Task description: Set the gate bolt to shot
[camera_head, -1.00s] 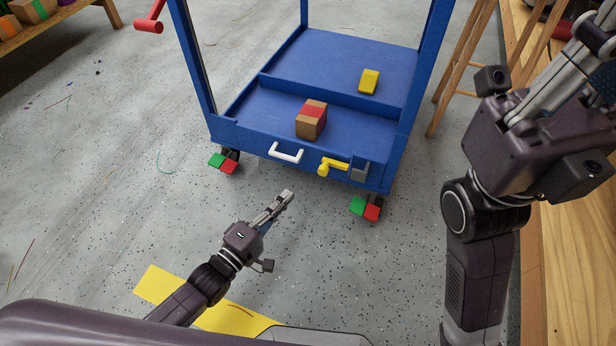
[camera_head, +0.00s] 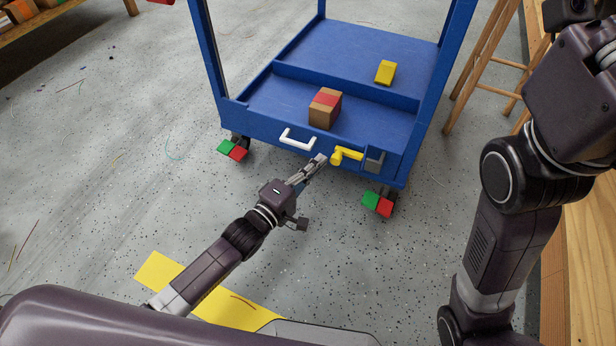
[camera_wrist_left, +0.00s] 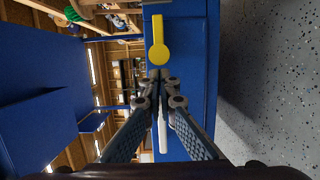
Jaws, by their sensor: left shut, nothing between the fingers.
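The yellow gate bolt (camera_head: 346,156) sits on the front edge of the blue cart, its round knob at the left and its bar running right toward a grey catch (camera_head: 374,161). Whether the bar enters the catch I cannot tell. In the left wrist view the bolt (camera_wrist_left: 160,50) lies just beyond my fingertips. My left gripper (camera_head: 320,160) is shut and empty, just left of the knob; contact cannot be made out. It also shows in the left wrist view (camera_wrist_left: 160,76). My right arm is at the right, but its fingers are out of frame.
The blue cart (camera_head: 330,50) carries a brown box with a red band (camera_head: 325,108) and a yellow block (camera_head: 385,72). A white handle (camera_head: 297,139) is left of the bolt. Green and red caster pedals (camera_head: 376,203) stick out below. A wooden stool (camera_head: 478,75) stands at the right.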

